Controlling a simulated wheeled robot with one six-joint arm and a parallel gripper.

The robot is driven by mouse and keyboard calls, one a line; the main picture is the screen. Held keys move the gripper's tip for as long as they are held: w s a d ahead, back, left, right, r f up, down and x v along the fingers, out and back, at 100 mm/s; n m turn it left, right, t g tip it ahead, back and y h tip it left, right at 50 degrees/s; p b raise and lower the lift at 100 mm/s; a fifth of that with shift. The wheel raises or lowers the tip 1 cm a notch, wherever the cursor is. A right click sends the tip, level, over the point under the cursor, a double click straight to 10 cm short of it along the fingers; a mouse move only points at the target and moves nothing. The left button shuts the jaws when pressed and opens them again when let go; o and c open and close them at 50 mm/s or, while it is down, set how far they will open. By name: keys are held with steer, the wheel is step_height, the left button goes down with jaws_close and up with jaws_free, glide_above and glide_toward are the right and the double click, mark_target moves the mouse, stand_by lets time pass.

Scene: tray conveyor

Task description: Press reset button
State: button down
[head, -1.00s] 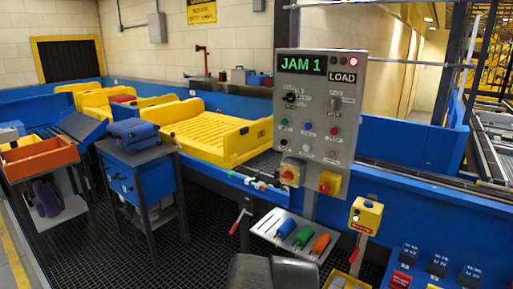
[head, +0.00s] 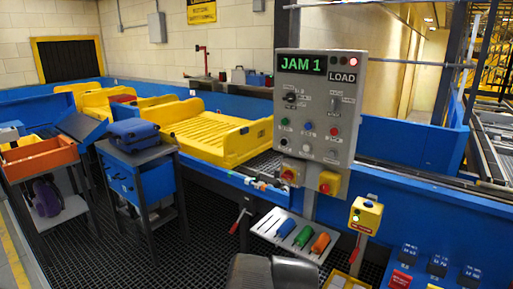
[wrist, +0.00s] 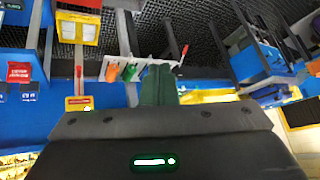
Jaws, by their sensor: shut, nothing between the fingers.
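The grey control panel (head: 317,105) stands upright right of centre in the head view, its green display reading JAM 1. Its face carries a green button (head: 284,121), a blue button (head: 308,126), a red button (head: 334,131) and a white button (head: 306,147). The small labels are too blurred to tell which is reset.
A sloped rack (head: 268,239) with blue, green and orange handles sits below the panel. A yellow post box (head: 366,215) stands right of it. A yellow tray (head: 215,140) lies on the conveyor. A blue bag (head: 134,132) rests on a stand at left.

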steer(key=w+a+r+n+t+y, duration=0.2)
steer(key=w+a+r+n, duration=0.1)
steer(key=w+a+n, duration=0.4)
steer(key=w+a+r+n+t+y, duration=0.2)
steer(key=w+a+r+n, duration=0.25)
steer(key=w, duration=0.45)
steer(key=a+r+n+g+y, duration=0.1)
steer(key=a+n+y, duration=0.4)
steer(key=a, duration=0.6)
steer(key=s+a+r+n+g+y, duration=0.1)
steer(key=a+n+y, duration=0.4)
steer(key=a, duration=0.6)
steer(key=shift+s+a+r+n+g, duration=0.3)
steer(key=shift+r+n, duration=0.55)
steer(key=shift+n, duration=0.2)
steer(key=shift+w, duration=0.15)
